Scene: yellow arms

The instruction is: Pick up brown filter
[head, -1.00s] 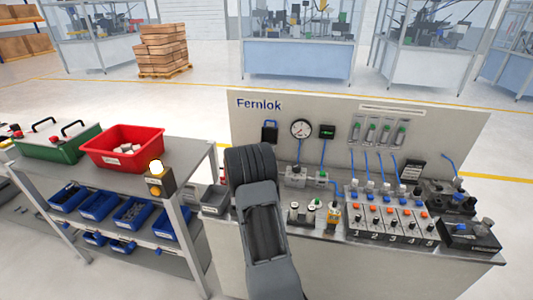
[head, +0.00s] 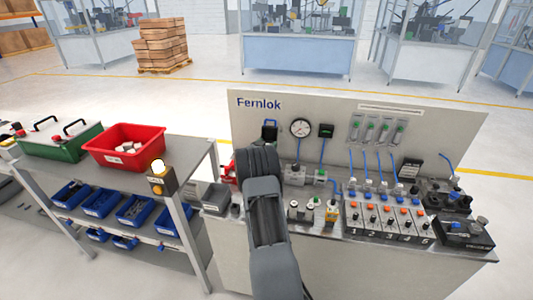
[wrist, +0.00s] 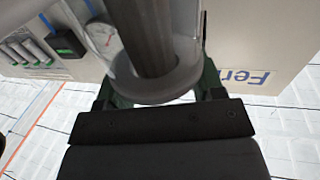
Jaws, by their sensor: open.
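In the wrist view, a dark grey-brown upright-looking cylinder (wrist: 148,40) inside a pale translucent cup or ring (wrist: 150,90) fills the upper middle. It may be the brown filter, but its colour is too dull to be sure. My gripper (wrist: 160,88) is open, with a dark green finger on each side of the pale ring. I cannot tell whether the fingers touch it. In the head view, my dark arm reaches over the bench's left part and hides my gripper's fingers. No clearly brown filter shows there.
The bench panel (head: 410,112) marked Fernlok stands behind, with a round gauge (head: 300,128). Numbered valve blocks (head: 385,222) crowd the bench's right. A red bin (head: 124,146) sits on the shelf at left.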

